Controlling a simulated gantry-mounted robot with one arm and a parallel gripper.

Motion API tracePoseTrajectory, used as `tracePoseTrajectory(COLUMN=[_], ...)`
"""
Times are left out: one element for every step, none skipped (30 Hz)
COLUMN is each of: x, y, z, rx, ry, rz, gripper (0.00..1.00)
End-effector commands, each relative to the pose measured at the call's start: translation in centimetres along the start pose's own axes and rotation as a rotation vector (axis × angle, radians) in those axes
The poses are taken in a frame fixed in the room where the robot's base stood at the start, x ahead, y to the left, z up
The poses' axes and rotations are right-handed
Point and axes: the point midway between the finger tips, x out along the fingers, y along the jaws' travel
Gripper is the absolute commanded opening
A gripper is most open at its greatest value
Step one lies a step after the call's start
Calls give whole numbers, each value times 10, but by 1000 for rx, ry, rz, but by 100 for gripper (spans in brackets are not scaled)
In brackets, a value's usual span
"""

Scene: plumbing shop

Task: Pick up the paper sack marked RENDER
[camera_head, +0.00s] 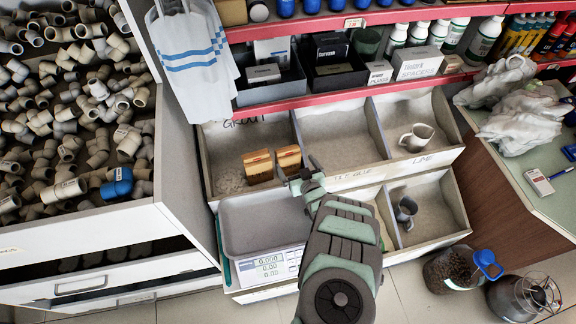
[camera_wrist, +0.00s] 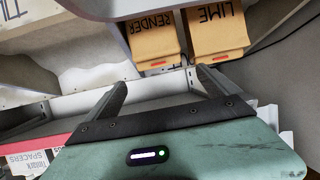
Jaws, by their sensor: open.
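The paper sack marked RENDER (camera_wrist: 150,45) is tan with a small red label and stands at the top middle of the wrist view, its lettering upside down. A similar sack marked LIME (camera_wrist: 217,38) stands to its right there. In the head view the two sacks stand side by side in the left upper bin; the right one (camera_head: 289,159) appears to be RENDER and the left one (camera_head: 258,167) LIME. My gripper (camera_wrist: 162,78) is open and empty, its fingers pointing toward the sacks and apart from them. In the head view my arm partly hides its fingers.
A scale with a grey pan (camera_head: 262,222) stands in front of the sacks. Bin dividers (camera_head: 377,126) and metal scoops (camera_head: 417,138) lie to the right. A red-edged shelf (camera_head: 355,99) with boxes runs above. A tall drawer unit (camera_head: 182,110) and a hanging towel (camera_head: 192,52) are left.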

Motion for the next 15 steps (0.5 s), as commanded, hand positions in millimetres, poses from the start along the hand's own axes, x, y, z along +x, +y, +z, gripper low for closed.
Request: tracePoseTrajectory(x=[8, 11, 15, 17, 19, 22, 23, 24, 26, 26, 27, 29, 32, 34, 39], y=[0, 1, 1, 1, 1, 1, 1, 1, 1, 1, 1, 1, 1, 1, 1], z=[2, 1, 2, 2, 2, 2, 1, 0, 0, 0, 0, 0, 0, 1, 2], rx=[-4, -5, -3, -3, -2, -1, -1, -1, -1, -1, -1, -1, -1, 0, -1], ry=[4, 5, 3, 1, 0, 1, 2, 3, 3, 3, 4, 4, 4, 3, 1], rz=[-1, 0, 1, 1, 1, 1, 1, 2, 2, 2, 2, 1, 1, 1, 1], gripper=[100, 100, 100, 100, 100, 100, 100, 100, 100, 100, 100, 100, 100, 100, 100])
